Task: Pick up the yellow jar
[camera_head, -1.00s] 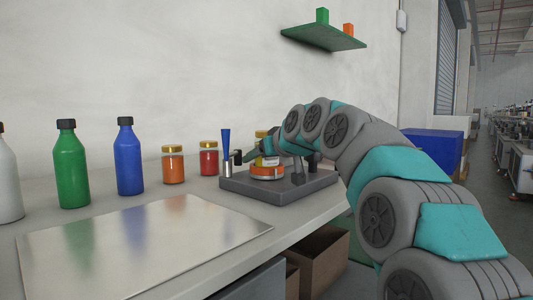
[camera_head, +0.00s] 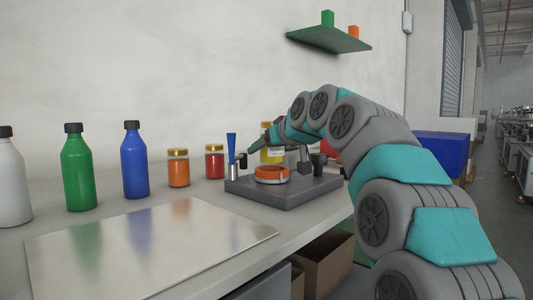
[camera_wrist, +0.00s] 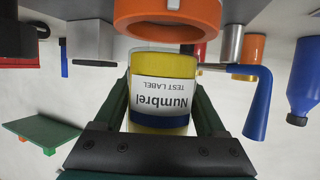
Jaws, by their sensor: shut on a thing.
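The yellow jar (camera_head: 272,156) has a white label reading "Numbrel TEST LABEL". In the head view it shows just above and behind the orange ring (camera_head: 272,174) of the grey labeller base (camera_head: 290,194). In the wrist view the jar (camera_wrist: 160,121) appears upside down between my gripper's two dark green fingers, its far end close to the orange ring (camera_wrist: 168,22). My gripper (camera_wrist: 160,105) is shut on the jar's sides. In the head view my wrist partly hides the jar.
A blue lever (camera_head: 231,147) stands at the base's left. Orange (camera_head: 178,170) and red (camera_head: 214,163) jars, blue (camera_head: 134,163) and green (camera_head: 77,170) bottles line the wall. A metal plate (camera_head: 150,250) covers the front bench. A green shelf (camera_head: 330,40) hangs above.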

